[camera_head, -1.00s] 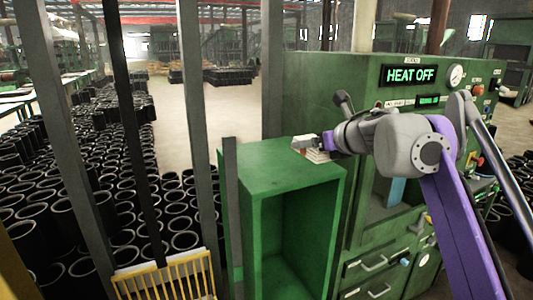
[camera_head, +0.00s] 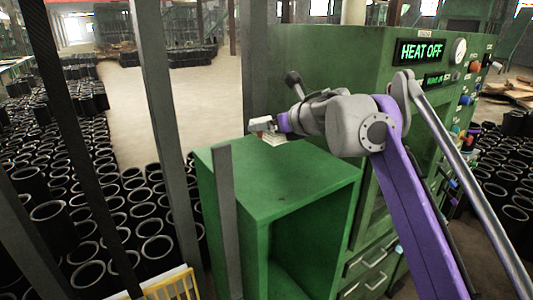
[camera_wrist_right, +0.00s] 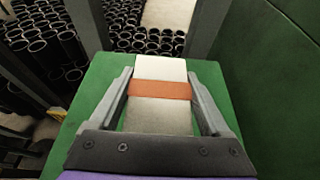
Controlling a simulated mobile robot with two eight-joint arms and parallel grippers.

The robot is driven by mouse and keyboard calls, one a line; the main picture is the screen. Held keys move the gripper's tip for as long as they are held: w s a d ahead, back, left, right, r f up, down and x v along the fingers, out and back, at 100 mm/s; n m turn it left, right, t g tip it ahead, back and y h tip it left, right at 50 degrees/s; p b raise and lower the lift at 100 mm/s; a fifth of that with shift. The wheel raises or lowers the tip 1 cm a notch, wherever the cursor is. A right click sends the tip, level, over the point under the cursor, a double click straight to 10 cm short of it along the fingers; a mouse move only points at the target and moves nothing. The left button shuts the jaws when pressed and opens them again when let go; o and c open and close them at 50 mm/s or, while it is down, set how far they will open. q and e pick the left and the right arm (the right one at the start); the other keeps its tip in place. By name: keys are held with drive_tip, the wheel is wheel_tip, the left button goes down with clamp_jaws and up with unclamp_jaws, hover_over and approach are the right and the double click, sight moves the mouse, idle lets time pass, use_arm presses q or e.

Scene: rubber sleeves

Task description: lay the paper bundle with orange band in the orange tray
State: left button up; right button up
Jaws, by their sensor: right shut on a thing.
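The paper bundle (camera_wrist_right: 160,116) is a white block with an orange band around it. It lies between the two grey fingers of my right gripper (camera_wrist_right: 160,96), which is shut on it. In the head view, my right gripper (camera_head: 260,124) is over the back part of the green cabinet's top (camera_head: 290,180). A small pale layered shape shows just under it, too small to tell clearly. I cannot see the orange tray in either view. My left gripper is not in view.
A tall green machine with a "HEAT OFF" display (camera_head: 421,51) stands close behind and right of my arm. Grey posts (camera_head: 160,80) stand at the left. Black rubber sleeves (camera_head: 155,250) cover the floor beyond. A yellow rack (camera_head: 172,287) is at the bottom.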

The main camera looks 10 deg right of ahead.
sight(269, 157)
drive_tip(key=shift+s+f, duration=0.2)
drive_tip(key=shift+f, duration=0.85)
drive_tip(key=shift+w+f+b, duration=0.15)
drive_tip(key=shift+f+b, duration=0.35)
drive_tip(key=shift+f, duration=1.6)
drive_tip(key=shift+f, duration=0.1)
drive_tip(key=o, duration=1)
drive_tip(key=shift+o, duration=1.2)
